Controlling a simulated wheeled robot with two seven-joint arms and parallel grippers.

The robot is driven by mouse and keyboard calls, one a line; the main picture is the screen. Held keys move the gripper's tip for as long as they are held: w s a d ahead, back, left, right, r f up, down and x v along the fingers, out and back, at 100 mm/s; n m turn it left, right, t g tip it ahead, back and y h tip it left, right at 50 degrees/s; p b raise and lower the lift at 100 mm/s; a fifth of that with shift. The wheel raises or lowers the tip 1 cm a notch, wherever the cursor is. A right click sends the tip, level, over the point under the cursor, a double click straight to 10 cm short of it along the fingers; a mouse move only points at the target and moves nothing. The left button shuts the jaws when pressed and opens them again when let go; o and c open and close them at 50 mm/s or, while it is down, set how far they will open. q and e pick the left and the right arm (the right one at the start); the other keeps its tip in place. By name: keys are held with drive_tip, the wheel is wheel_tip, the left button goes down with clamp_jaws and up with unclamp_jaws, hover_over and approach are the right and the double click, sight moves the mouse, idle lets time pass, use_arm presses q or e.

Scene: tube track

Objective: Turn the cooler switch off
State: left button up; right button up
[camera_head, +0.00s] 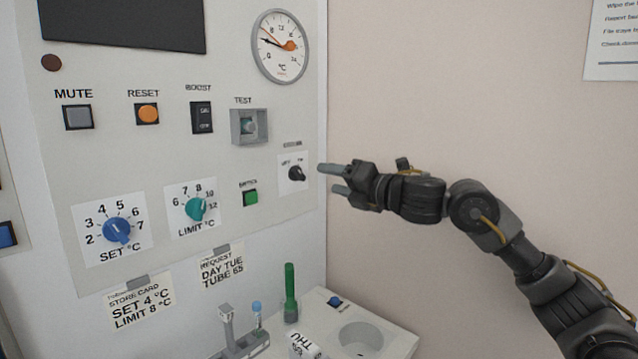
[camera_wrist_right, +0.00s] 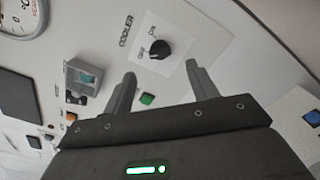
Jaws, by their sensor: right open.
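The cooler switch (camera_head: 296,174) is a small black rotary knob on a white plate at the lower right of the control panel. It also shows in the right wrist view (camera_wrist_right: 160,48), with the word COOLER beside its plate. Small position labels sit by the knob; I cannot tell for sure which one it points to. My right gripper (camera_head: 328,178) is open and empty, just to the right of the knob and apart from it. In the right wrist view its two fingers (camera_wrist_right: 161,75) point toward the knob, one on each side of it in the picture. My left gripper is not in view.
The covered TEST switch (camera_head: 249,127) and a green button (camera_head: 250,198) are near the cooler switch. The blue SET dial (camera_head: 117,231) and teal LIMIT dial (camera_head: 197,209) are further left. Below, a green-capped tube (camera_head: 290,290) stands upright.

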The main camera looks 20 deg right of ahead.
drive_tip(key=shift+v, duration=1.2)
